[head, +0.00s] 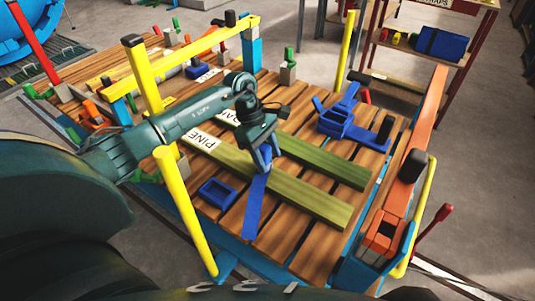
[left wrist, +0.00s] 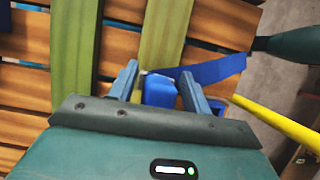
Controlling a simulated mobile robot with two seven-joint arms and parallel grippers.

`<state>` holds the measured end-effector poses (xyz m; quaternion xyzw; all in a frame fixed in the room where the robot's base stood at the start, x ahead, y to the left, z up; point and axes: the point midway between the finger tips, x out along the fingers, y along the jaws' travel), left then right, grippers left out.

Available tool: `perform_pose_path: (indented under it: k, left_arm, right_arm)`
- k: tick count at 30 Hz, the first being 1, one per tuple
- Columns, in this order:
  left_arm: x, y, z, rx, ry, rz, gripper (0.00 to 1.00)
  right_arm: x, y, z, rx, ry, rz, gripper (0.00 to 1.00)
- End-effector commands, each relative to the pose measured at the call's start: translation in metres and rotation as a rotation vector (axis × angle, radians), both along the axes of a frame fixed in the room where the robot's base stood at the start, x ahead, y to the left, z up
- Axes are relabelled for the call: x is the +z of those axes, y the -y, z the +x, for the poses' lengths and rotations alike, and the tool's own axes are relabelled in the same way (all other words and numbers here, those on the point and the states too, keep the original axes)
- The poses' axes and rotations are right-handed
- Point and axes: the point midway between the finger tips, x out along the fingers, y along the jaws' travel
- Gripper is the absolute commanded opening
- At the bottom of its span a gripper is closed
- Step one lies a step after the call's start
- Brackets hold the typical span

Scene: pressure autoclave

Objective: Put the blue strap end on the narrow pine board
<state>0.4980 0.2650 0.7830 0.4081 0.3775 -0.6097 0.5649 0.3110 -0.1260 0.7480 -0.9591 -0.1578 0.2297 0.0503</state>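The pine board (head: 270,178) lies across the slatted pallet, with a white PINE label (head: 201,140) at its left end. The blue strap (head: 256,206) runs from under my left gripper (head: 263,162) toward the pallet's front. In the left wrist view, a blue block (left wrist: 160,91) at the strap's end sits between the two fingers of my left gripper (left wrist: 160,82). The fingers are close around it, with a thin gap seeming to show on its left; firm contact is not clear. The strap (left wrist: 215,70) also extends right there. My right gripper is not in view.
A second board (head: 325,165) lies parallel behind the pine one, its label partly hidden by my arm. A blue square piece (head: 217,192) lies in front. Another blue strap assembly (head: 345,120) lies at the back right. Yellow posts (head: 185,210) and an orange beam (head: 418,130) flank the pallet.

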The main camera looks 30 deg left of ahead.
Motion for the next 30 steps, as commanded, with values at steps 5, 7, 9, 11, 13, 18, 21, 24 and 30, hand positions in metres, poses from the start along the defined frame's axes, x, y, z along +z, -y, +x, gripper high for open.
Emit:
perform_pose_path:
  k: [5,7,9,11,13,18,21,24,30]
  left_arm:
    - [0.0,0.0,0.0,0.0,0.0,0.0,0.53]
    - [0.0,0.0,0.0,0.0,0.0,0.0,0.53]
    - [0.002,0.0,0.0,0.0,0.0,0.0,0.53]
    - [0.006,0.0,0.0,0.0,0.0,-0.001,0.53]
    - [0.012,-0.004,0.001,0.001,0.003,0.001,0.53]
    - [0.044,-0.018,0.003,0.001,0.004,0.002,0.53]
    - [0.065,-0.026,0.003,0.0,0.005,0.002,0.53]
    - [0.084,-0.034,0.003,0.0,0.003,0.002,0.53]
    - [0.108,-0.043,0.004,-0.001,0.0,0.0,0.53]
  right_arm:
    - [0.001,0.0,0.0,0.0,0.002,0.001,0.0]
    - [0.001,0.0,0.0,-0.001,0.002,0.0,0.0]
    - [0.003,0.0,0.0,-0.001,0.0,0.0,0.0]
    - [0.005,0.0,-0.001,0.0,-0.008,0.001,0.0]
    - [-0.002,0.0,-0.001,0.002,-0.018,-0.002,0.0]
    - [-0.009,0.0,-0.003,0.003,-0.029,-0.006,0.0]
    - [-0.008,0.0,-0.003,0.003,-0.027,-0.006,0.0]
    - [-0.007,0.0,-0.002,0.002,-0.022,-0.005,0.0]
    - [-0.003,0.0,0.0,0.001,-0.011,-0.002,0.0]
